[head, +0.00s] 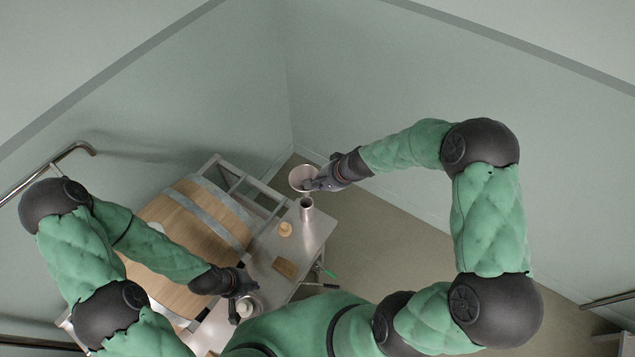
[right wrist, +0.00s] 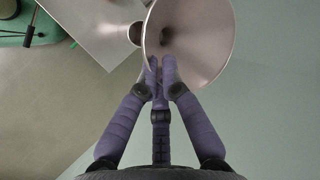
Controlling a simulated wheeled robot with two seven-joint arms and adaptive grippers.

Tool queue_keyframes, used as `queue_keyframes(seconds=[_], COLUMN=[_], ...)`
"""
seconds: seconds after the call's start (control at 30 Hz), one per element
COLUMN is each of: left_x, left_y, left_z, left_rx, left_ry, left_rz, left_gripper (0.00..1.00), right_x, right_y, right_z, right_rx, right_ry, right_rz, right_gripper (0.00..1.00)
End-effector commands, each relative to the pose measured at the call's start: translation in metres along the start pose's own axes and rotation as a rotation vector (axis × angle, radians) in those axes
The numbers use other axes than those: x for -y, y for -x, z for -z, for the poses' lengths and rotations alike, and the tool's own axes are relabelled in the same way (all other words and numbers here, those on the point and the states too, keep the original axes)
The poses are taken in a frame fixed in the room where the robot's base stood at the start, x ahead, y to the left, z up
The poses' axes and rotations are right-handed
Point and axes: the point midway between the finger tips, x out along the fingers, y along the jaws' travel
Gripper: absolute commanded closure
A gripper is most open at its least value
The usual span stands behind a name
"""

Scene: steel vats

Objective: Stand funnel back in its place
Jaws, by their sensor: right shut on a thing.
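The funnel (head: 301,176) is a wide metal cone. My right gripper (head: 312,184) is shut on its rim and holds it mouth up near the far end of the steel table. The right wrist view shows into the cone (right wrist: 205,30), with the fingers (right wrist: 160,75) at its near rim. A metal cylinder (head: 306,209) stands upright on the table close to the funnel. Its round opening (right wrist: 135,34) shows partly behind the funnel's rim. My left gripper (head: 240,291) is by a metal vessel (head: 250,302) at the table's near end; its fingers are too small to read.
The steel table (head: 313,232) also holds a small tan round object (head: 285,229) and a brown block (head: 286,270). A wooden barrel (head: 178,219) lies on a metal frame to the left. Open floor (head: 380,245) is to the right of the table.

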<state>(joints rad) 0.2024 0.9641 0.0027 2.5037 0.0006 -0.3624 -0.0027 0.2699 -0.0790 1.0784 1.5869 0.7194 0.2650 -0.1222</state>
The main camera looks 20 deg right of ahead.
Motion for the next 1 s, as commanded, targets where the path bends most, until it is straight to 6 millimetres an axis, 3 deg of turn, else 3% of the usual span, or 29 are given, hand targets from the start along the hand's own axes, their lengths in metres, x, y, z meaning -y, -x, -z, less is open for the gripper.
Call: queue_keyframes(seconds=[0.63, 1.0], left_x=[0.017, 0.018], left_y=[-0.046, -0.051], left_z=[0.002, 0.003], left_rx=[-0.001, -0.001], left_ry=[0.0, 0.0], left_rz=[0.0, 0.0], left_gripper=[1.0, 1.0], right_x=[-0.023, -0.025], right_y=[-0.036, -0.04], right_z=[0.003, 0.003], right_rx=[0.0, 0.0], right_ry=[0.001, 0.001], right_rz=[0.0, 0.0], right_gripper=[1.0, 1.0])
